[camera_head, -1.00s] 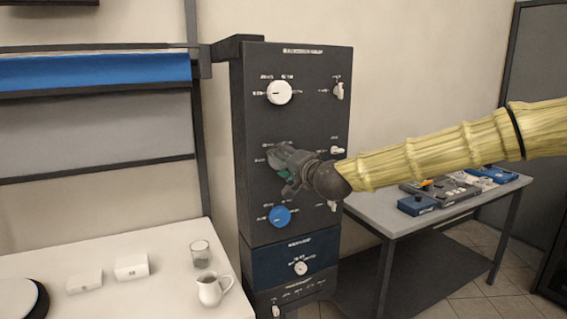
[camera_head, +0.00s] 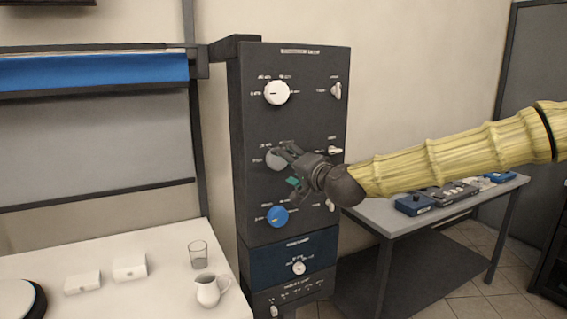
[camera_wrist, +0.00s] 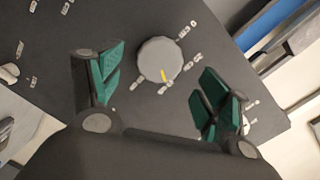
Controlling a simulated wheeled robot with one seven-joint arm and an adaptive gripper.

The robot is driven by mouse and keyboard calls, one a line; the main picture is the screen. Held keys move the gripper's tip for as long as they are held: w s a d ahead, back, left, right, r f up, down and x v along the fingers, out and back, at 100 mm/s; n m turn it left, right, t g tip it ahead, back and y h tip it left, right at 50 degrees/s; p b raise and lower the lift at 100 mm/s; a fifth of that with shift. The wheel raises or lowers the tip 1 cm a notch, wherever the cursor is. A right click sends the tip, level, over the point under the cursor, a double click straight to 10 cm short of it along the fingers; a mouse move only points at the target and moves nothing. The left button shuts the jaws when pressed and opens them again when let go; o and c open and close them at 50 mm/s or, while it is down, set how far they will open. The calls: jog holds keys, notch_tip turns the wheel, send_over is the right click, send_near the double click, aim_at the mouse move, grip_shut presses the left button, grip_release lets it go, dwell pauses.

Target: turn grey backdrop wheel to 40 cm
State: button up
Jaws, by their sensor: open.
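The grey wheel (camera_head: 276,159) is on the dark control column, between a white wheel above and a blue wheel below. In the wrist view the grey wheel (camera_wrist: 158,60) is a round knob with a short yellow mark near its lower edge.
The white wheel (camera_head: 277,92) and blue wheel (camera_head: 278,216) are close above and below. Small switches (camera_head: 336,90) line the column's right side. A white table (camera_head: 130,300) with a glass (camera_head: 198,254) and jug (camera_head: 208,290) stands at left. A grey bench (camera_head: 400,222) holds devices at right.

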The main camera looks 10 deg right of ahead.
jog(key=v, duration=0.7)
jog(key=shift+s, duration=0.3)
jog(key=shift+d, duration=0.15)
notch_tip(320, 180, down, 23)
jog(key=s+a+n+g+h, duration=0.1)
jog(key=s+a+n+g, duration=0.1)
jog(key=s+g, duration=0.15)
jog(key=s+f+n+g+h, duration=0.15)
jog(key=s+f, duration=0.35)
jog(key=f, duration=0.6)
jog(key=s+f+g, duration=0.3)
jog(key=s+f, duration=0.2)
jog(key=f, duration=0.5)
jog(key=s+d+f+n+g+h, duration=0.1)
jog(key=s+d+f+g, duration=0.1)
jog(key=s+f, duration=0.5)
jog(key=s+d+f+n+g+h, duration=0.1)
jog(key=s+d+f, duration=0.4)
jog(key=s, duration=0.9)
jog(key=s+d+f+n+g+h, duration=0.2)
jog(key=s+d+f+g, duration=0.2)
jog(key=s+f, duration=0.7)
jog(key=shift+s+g, duration=0.25)
jog(key=shift+g, duration=0.05)
jog(key=shift+d, duration=0.15)
